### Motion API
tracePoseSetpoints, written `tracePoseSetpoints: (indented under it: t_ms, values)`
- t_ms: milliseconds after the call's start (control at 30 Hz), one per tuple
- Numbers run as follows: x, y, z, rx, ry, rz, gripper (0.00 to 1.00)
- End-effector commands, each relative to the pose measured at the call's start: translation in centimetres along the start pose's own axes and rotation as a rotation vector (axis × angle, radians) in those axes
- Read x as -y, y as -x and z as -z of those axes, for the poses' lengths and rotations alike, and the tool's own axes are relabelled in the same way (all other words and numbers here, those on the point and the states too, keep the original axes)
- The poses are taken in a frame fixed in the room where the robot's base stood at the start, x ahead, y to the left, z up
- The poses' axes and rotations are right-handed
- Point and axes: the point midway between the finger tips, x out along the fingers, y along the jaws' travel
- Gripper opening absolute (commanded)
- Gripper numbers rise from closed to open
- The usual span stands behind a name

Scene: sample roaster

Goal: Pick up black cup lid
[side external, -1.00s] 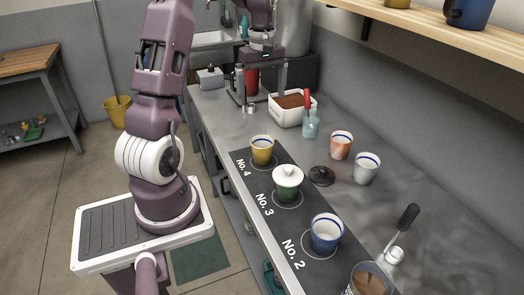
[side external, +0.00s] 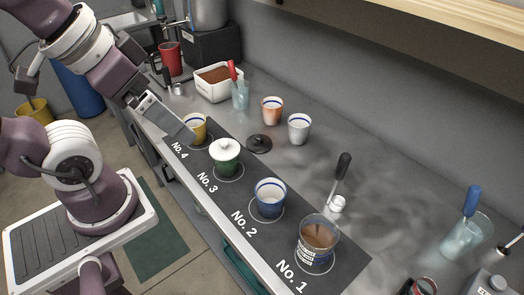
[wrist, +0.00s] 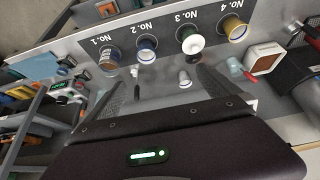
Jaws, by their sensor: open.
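The black cup lid (side external: 259,143) lies flat on the grey counter, just behind the dark mat, with its small knob up. In the side view it is right of the green cup with a white lid (side external: 224,157). My gripper (side external: 187,133) is at the left of the mat, in front of part of the yellow cup (side external: 197,128) in the side view, and apart from the black lid. In the wrist view my gripper (wrist: 160,85) has its fingers wide apart with nothing held between them.
An orange cup (side external: 272,109) and a white cup (side external: 299,129) stand behind the lid. A blue cup (side external: 270,197) and a glass of brown contents (side external: 317,240) stand on the mat. A white bin (side external: 214,84) is at the back left.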

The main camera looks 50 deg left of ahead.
Motion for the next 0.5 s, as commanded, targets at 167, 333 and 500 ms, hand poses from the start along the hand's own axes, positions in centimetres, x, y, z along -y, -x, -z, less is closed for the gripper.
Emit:
tracePoseSetpoints:
  t_ms: [167,333,500]
  values:
    - [0.0,0.0,0.1,0.0,0.002,0.001,1.0]
    - [0.1,0.0,0.2,0.003,0.013,0.001,1.0]
    - [0.7,-2.0,5.7,0.09,0.301,0.006,1.0]
